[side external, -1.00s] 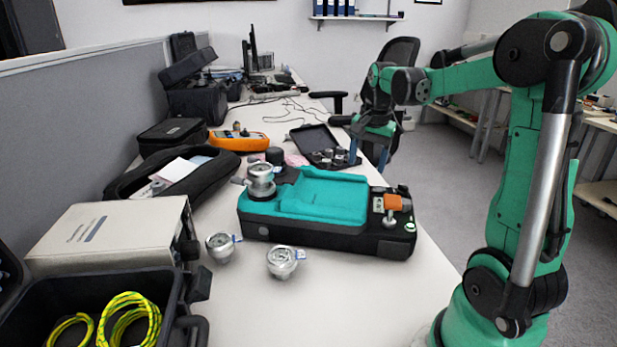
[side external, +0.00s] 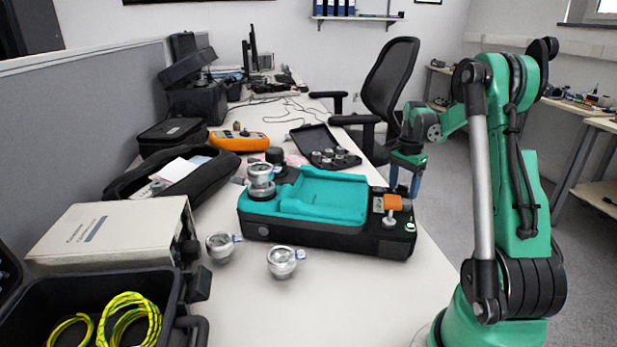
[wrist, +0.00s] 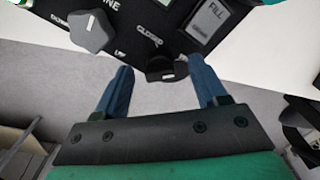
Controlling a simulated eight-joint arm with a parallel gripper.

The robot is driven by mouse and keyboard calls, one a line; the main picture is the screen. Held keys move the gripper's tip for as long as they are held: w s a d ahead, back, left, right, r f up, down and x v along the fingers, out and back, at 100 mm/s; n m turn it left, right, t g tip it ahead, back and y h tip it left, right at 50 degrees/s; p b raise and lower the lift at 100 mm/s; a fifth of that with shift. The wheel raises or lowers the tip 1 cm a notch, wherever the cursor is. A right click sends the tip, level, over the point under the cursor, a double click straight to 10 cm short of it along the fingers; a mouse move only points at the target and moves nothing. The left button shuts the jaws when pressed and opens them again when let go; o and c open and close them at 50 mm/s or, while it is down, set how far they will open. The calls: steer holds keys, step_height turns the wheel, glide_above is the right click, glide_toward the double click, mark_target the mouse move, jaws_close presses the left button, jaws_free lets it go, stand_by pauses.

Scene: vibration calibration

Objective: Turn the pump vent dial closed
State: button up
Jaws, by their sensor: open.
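The teal and black pump unit (side external: 325,195) lies on the bench in the side view. Its right end carries an orange part (side external: 392,202) and a small pale knob (side external: 390,220). In the wrist view, a dark knob (wrist: 163,70) sits at the panel edge below a "CLOSED" label, and a larger dark lobed knob (wrist: 90,32) sits at upper left. I cannot tell for certain which is the vent dial. My gripper (side external: 404,187) is open and empty, with blue fingers beyond the pump's right end. In the wrist view its fingertips (wrist: 160,66) flank the edge knob, apparently without contact.
Two silver gauges (side external: 283,262) (side external: 221,247) stand in front of the pump, and another gauge (side external: 261,178) sits at its left end. An open case (side external: 325,150) lies behind. A chair (side external: 390,80) stands beyond my gripper. The front bench strip (side external: 350,300) is clear.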

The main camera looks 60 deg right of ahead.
jaws_close()
steer(key=shift+n, duration=0.3)
steer(key=n, duration=0.8)
steer(key=shift+n, duration=0.4)
steer(key=n, duration=0.4)
steer(key=shift+n, duration=2.2)
